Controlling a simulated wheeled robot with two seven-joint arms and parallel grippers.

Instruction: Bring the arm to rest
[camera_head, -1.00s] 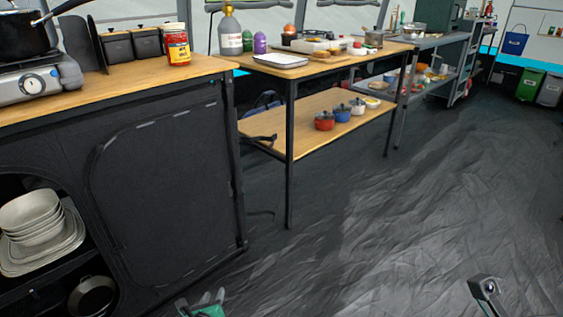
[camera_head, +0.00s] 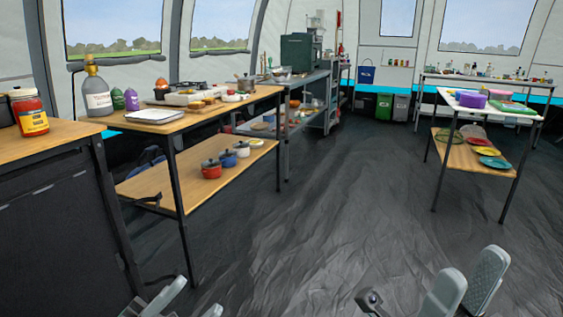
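My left gripper (camera_head: 198,294) is at the bottom edge, left of centre, mostly cut off by the frame. Its two grey fingers stand apart, with dark floor visible between them. My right gripper (camera_head: 472,270) is at the bottom right. Its two grey fingers are apart, and nothing shows between them. Both grippers appear over the floor, and neither is seen touching furniture.
A white-topped table (camera_head: 452,98) stands at right. Dark floor (camera_head: 310,210) between them is clear.

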